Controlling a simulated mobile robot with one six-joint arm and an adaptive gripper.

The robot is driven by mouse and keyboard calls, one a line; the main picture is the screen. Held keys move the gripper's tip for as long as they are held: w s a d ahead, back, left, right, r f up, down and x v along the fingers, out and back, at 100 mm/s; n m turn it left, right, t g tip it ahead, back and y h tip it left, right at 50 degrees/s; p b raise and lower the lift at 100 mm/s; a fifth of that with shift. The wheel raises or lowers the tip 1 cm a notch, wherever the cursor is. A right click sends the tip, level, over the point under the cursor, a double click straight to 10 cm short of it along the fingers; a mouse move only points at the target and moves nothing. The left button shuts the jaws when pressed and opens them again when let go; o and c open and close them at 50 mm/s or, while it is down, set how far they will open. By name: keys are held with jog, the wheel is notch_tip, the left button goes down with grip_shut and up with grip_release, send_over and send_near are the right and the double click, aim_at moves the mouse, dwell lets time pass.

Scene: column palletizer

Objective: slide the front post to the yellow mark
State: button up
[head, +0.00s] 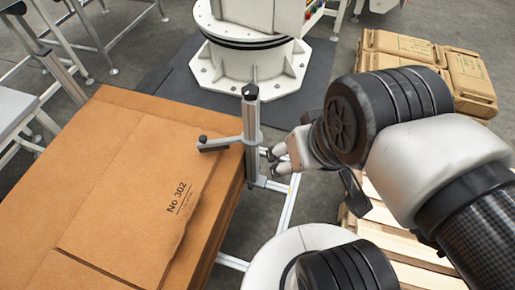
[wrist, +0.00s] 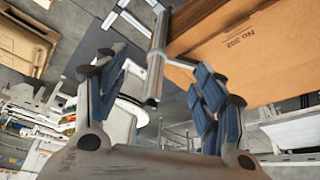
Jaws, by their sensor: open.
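The front post (head: 251,125) is an upright grey metal profile with a dark cap. It stands at the right edge of the large cardboard box, with a short side arm (head: 222,143) reaching left over the box top. In the wrist view the post (wrist: 157,60) shows between and beyond the fingers. My gripper (head: 277,160) is just right of the post in the head view, its fingers pointing left towards it. In the wrist view my gripper (wrist: 160,86) is open, with a wide gap and nothing visibly held. I cannot make out a yellow mark in either view.
The cardboard box (head: 120,185), marked No 302, fills the left. A metal floor frame (head: 289,205) lies right of it. A slatted wooden pallet (head: 395,240) is partly hidden beneath my arm. A white machine base (head: 252,75) and brown packages (head: 465,80) stand behind.

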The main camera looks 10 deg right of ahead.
jog(key=shift+c, duration=0.6)
jog(key=m+t+y+p, duration=0.2)
jog(key=m+t+y, duration=0.3)
jog(key=m+y, duration=1.45)
send_near(258, 112)
jog(key=w+a+r+m+h, duration=0.1)
jog(key=a, duration=0.2)
jog(key=w+a+r+m+h, duration=0.1)
jog(key=w+a+m+h, duration=0.1)
jog(key=a, duration=0.2)
jog(key=w+a+r+m+h+b, duration=0.1)
jog(key=w+a+m, duration=0.1)
jog(key=a, duration=0.1)
jog(key=shift+w+a+r, duration=0.2)
jog(key=shift+w+a, duration=0.05)
jog(key=shift+a, duration=0.15)
jog(key=shift+c, duration=0.6)
